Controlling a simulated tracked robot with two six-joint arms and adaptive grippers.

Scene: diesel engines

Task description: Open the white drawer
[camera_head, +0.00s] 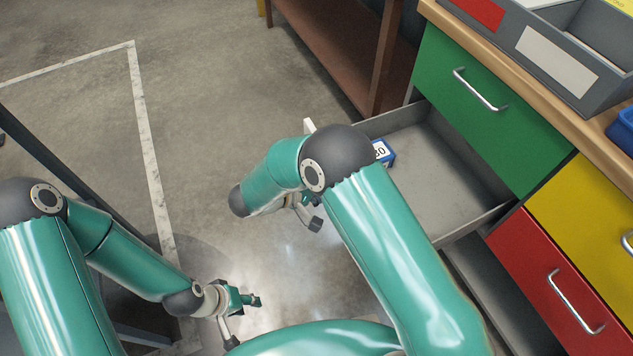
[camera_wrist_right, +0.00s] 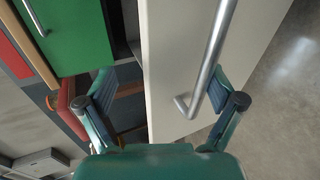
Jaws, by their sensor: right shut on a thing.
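The white drawer (camera_head: 430,165) stands pulled well out below the green drawer, its grey inside showing in the head view. My right arm hides most of its white front, which fills the middle of the right wrist view (camera_wrist_right: 170,60) with its metal bar handle (camera_wrist_right: 212,60). My right gripper (camera_wrist_right: 160,95) has one finger on each side of the front and handle and is shut on the drawer. The exact contact is hard to see. In the head view my right gripper (camera_head: 308,212) is partly hidden by its own arm. My left gripper (camera_head: 245,318) is open and empty above the floor.
A blue box (camera_head: 384,151) with a white label lies in the drawer. The green drawer (camera_head: 480,110), yellow drawer (camera_head: 590,215) and red drawer (camera_head: 550,290) are shut. A grey bin (camera_head: 560,65) stands on the worktop. A brown shelf (camera_head: 345,45) is behind.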

